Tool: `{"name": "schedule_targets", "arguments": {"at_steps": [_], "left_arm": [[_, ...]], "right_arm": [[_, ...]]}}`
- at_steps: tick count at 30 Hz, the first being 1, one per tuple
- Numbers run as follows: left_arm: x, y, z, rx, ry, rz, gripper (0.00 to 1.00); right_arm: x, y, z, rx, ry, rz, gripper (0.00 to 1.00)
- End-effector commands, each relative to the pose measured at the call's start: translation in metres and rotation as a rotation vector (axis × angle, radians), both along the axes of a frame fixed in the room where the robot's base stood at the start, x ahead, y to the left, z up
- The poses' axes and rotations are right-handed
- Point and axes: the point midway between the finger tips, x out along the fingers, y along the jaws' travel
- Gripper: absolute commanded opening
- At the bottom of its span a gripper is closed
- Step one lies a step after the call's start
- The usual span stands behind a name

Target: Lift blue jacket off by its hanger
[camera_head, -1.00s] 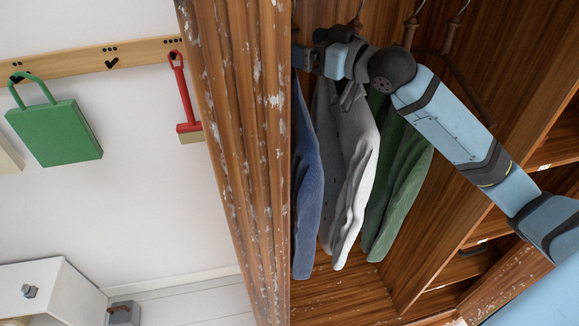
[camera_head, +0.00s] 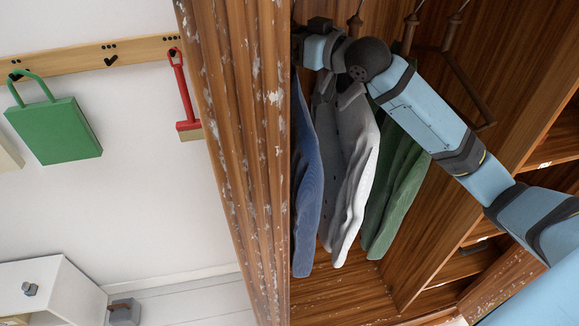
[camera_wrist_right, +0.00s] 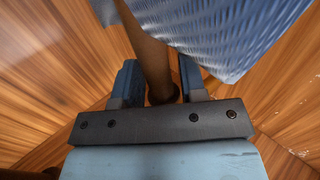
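The blue jacket (camera_head: 307,190) hangs at the left of the wardrobe, partly hidden by the wardrobe's near edge. My right arm reaches in from the right, over the jackets' tops, to the blue jacket's upper end. In the right wrist view, my right gripper (camera_wrist_right: 160,78) has its two fingers apart on either side of a brown hanger part (camera_wrist_right: 154,60). The hanger part lies close to both fingers, and I see no clear grip on it. The blue jacket (camera_wrist_right: 235,35) fills the top right there. My left gripper is out of view.
A grey jacket (camera_head: 349,170) and a green jacket (camera_head: 398,185) hang close to the right. An empty-looking brown hanger (camera_head: 463,75) hangs further right. The wardrobe's near edge (camera_head: 245,150) stands close on the left. Shelves are at the right.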

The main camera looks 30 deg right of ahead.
Motion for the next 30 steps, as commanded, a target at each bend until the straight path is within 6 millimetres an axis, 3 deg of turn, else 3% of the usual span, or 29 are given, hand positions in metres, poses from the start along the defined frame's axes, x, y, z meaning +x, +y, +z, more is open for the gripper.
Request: {"name": "schedule_targets", "arguments": {"at_steps": [1, 3, 4, 30], "left_arm": [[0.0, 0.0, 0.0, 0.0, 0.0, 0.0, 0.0], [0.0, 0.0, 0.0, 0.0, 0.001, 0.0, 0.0], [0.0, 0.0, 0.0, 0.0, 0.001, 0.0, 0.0], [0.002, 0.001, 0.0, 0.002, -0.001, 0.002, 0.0]], "right_arm": [[0.0, 0.0, 0.0, 0.0, 0.0, 0.0, 0.27], [0.0, 0.0, 0.0, 0.0, 0.0, 0.0, 0.11], [0.0, 0.0, 0.0, 0.0, 0.0, 0.0, 0.07], [0.0, 0.0, 0.02, 0.001, -0.004, 0.0, 0.07]]}}
